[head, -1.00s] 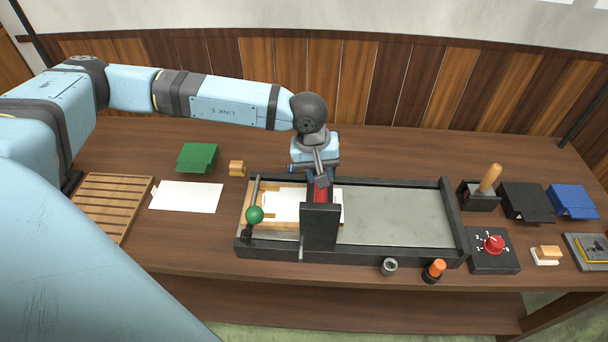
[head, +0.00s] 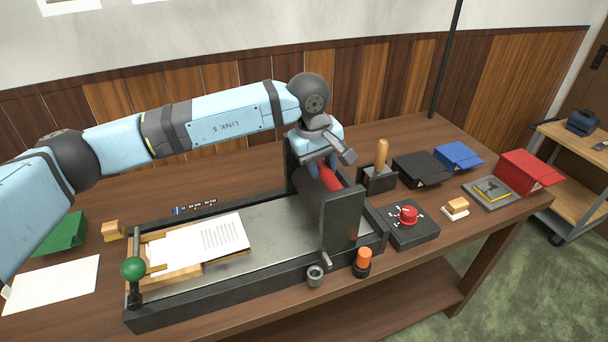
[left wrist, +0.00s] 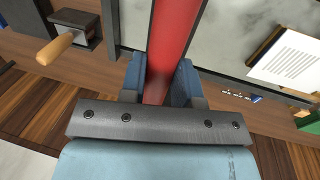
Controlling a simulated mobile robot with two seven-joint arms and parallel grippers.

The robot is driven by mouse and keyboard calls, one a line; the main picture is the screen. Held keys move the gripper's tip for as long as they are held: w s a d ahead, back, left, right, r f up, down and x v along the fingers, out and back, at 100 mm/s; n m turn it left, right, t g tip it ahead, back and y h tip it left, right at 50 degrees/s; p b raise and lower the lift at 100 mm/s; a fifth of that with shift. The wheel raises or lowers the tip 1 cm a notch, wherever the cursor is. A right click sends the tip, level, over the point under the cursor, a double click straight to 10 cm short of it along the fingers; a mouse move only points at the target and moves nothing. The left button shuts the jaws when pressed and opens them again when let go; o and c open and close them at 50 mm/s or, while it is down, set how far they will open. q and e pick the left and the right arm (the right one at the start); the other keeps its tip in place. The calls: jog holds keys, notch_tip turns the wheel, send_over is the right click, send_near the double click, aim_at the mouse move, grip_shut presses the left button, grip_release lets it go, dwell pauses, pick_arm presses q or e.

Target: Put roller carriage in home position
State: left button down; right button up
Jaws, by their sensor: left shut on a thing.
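The roller carriage (head: 341,220) is a dark frame with a red roller, standing across the press bed near its right end. My left gripper (head: 322,168) comes down from above at the carriage. In the left wrist view its blue pads (left wrist: 162,82) are shut on the red roller (left wrist: 176,35). The press bed (head: 270,225) is a grey plate in a black frame. Printed paper (head: 215,240) lies on a wooden block at the bed's left end, beside a lever with a green knob (head: 133,268). My right gripper is not in view.
Right of the bed are a box with a red dial (head: 408,215), a wooden-handled tool in a dark holder (head: 380,165), and black, blue and red folded covers (head: 526,170). The bed's middle is clear.

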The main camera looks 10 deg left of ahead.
pick_arm(q)
jog(key=shift+d+r, duration=0.1)
jog(key=c, duration=1.3)
grip_release()
jog(key=o, duration=0.4)
jog(key=shift+w+d, duration=0.1)
jog(key=shift+o, duration=0.3)
jog(key=shift+d, duration=0.1)
jog(key=shift+a+r, duration=0.2)
jog(key=shift+r, duration=0.2)
notch_tip(320, 180, up, 13)
jog(key=s+a, duration=0.1)
jog(key=a, duration=0.1)
jog(key=shift+s+f+b, duration=0.2)
jog(key=shift+b, duration=0.2)
